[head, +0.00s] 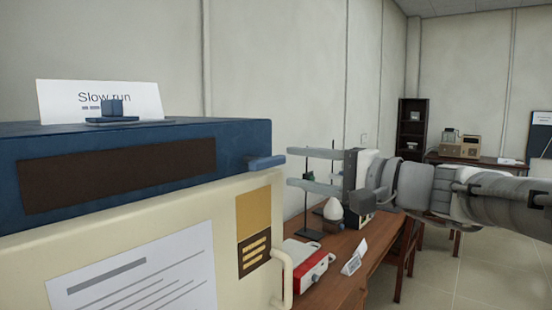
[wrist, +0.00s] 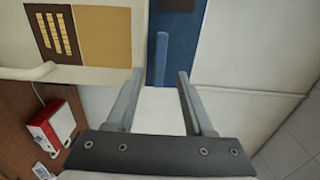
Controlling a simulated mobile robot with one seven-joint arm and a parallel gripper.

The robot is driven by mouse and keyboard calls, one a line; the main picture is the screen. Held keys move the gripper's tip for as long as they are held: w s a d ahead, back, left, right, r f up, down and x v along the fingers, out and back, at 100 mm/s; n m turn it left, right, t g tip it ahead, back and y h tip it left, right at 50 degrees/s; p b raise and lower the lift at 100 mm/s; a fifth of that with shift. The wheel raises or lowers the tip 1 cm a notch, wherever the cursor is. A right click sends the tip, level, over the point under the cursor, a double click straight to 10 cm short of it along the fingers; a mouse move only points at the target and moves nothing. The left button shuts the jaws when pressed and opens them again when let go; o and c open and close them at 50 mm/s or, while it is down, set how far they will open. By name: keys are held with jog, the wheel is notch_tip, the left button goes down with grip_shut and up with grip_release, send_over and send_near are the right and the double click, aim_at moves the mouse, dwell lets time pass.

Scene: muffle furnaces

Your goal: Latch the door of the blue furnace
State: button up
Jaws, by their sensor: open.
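The blue furnace (head: 240,135) fills the left of the head view, with a blue top and a cream door (head: 120,225) on its front. The door sits flush under the blue top as far as I can see; whether a gap remains cannot be told. A blue latch lever (head: 266,162) juts from the furnace's right front. My gripper (head: 289,168) is open, its fingers pointing left at the lever. In the wrist view, the lever (wrist: 161,58) shows between the two fingertips (wrist: 161,74), apart from both. The cream door handle (head: 286,278) is below.
A card reading "Slow run" (head: 70,100) stands on the furnace. Open floor (head: 440,270) lies to the right.

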aim_at(273, 163)
jog(key=x, duration=0.5)
jog(key=shift+p, duration=0.4)
jog(key=shift+d, duration=0.1)
grip_shut()
